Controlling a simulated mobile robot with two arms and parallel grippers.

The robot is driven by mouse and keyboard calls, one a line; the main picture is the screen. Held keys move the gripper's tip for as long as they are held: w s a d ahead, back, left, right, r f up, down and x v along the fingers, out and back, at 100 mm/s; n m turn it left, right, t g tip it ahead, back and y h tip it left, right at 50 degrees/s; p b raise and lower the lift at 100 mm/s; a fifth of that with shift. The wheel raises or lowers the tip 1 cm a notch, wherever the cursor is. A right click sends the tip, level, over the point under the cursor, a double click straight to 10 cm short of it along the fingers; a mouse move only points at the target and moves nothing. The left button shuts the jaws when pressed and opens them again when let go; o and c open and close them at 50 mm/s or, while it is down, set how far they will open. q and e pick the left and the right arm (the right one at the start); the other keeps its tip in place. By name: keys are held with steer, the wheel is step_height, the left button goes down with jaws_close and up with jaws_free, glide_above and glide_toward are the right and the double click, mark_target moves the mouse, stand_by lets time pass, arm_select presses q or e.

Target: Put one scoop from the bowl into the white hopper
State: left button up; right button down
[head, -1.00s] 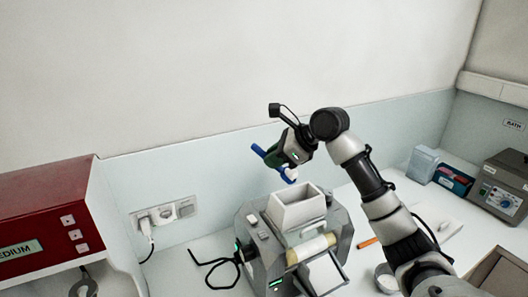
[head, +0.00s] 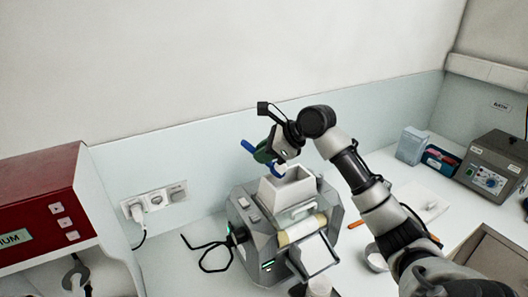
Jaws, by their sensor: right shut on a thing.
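The white hopper (head: 289,192) is an open rectangular funnel on top of the grey mill (head: 262,232). My right gripper (head: 263,157), with blue fingers, is just above and behind the hopper's rim, slightly to its left. It is shut on a small white thing (head: 281,168), seemingly the scoop, mostly hidden by the fingers. I cannot tell whether it holds any contents. The white bowl (head: 376,259) stands on the counter right of the mill, partly covered by my right arm. My left gripper is not in view.
A red machine (head: 45,210) stands at the left. A small white cup (head: 319,286) is at the mill's front. An orange pen (head: 356,224), small boxes (head: 412,146) and a grey bath unit (head: 494,172) are at the right. A black cable (head: 209,262) lies left of the mill.

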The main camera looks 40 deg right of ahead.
steer(key=shift+f, duration=0.55)
stand_by(1.4)
steer(key=shift+w+a, duration=0.15)
steer(key=shift+a, duration=0.1)
stand_by(0.6)
steer(key=shift+r, duration=3)
